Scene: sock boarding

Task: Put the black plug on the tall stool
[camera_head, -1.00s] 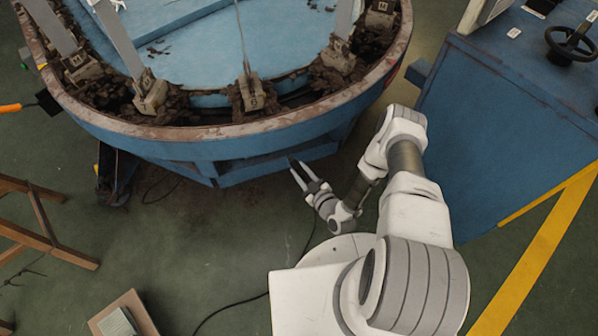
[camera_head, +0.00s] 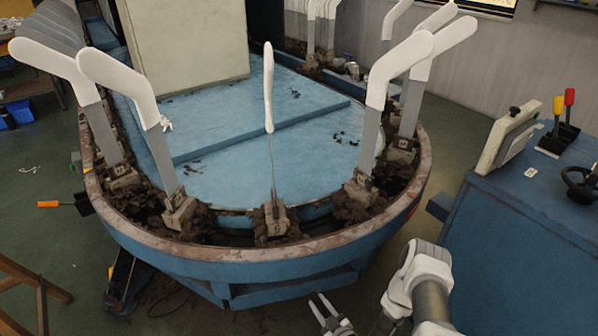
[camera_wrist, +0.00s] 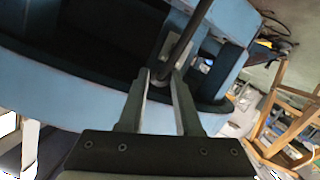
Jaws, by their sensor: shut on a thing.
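My gripper (camera_head: 317,300) is at the lower middle of the head view, below and in front of the blue machine's rim. In the wrist view its two fingers (camera_wrist: 163,78) close around a small dark piece, which I take as the black plug (camera_wrist: 160,73). A dark rod or cable runs from there to the upper right. The plug cannot be made out in the head view. A wooden stool-like frame (camera_head: 40,295) is cut off at the lower left; it may be the tall stool. A wooden frame (camera_wrist: 285,110) also shows at the right in the wrist view.
The blue oval machine (camera_head: 220,268) with upright white sock forms (camera_head: 125,72) fills the middle. A blue control cabinet (camera_head: 520,240) with levers and a handwheel stands at the right. An orange-handled thing (camera_head: 48,204) sticks out at the rim's left.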

